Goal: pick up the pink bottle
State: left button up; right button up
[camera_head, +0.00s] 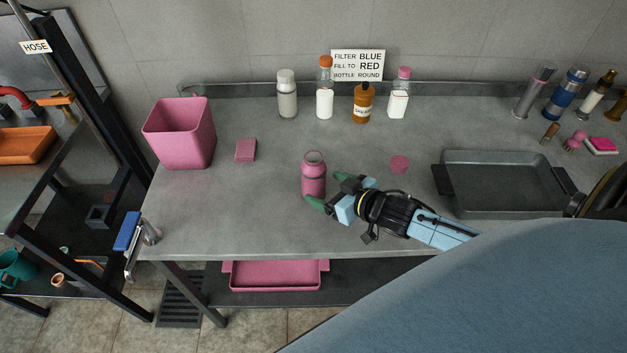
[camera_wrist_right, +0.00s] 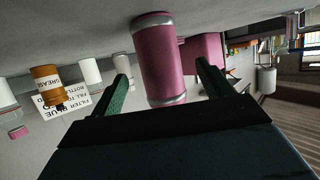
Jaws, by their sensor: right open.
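The pink bottle (camera_head: 313,175) stands upright on the grey table, left of centre, with its top open and greyish at the rim. My right gripper (camera_head: 328,191) is just to the right of the bottle, with its green fingertips pointing at it. In the right wrist view the bottle (camera_wrist_right: 163,62) appears between and beyond the two open green fingers (camera_wrist_right: 160,88). The fingers look apart from it, and nothing is held. My left gripper is not in view.
A pink bin (camera_head: 180,135) and a pink sponge-like block (camera_head: 246,150) are to the left. A small pink cap-like piece (camera_head: 399,164) and a dark tray (camera_head: 505,208) are to the right. Several bottles, including an orange one (camera_head: 362,104), line the back.

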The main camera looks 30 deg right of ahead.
aim_at(313, 160)
jog(key=shift+r+b+x, duration=0.1)
jog(key=shift+b+x, duration=0.1)
jog(key=shift+x, duration=1.15)
jog(key=shift+r+b+x, duration=0.15)
jog(key=shift+x, duration=1.25)
jog(key=shift+w, duration=0.1)
jog(key=c, duration=1.1)
notch_tip(313, 160, up, 10)
jog(key=shift+r+p, duration=0.1)
jog(key=shift+p, duration=1)
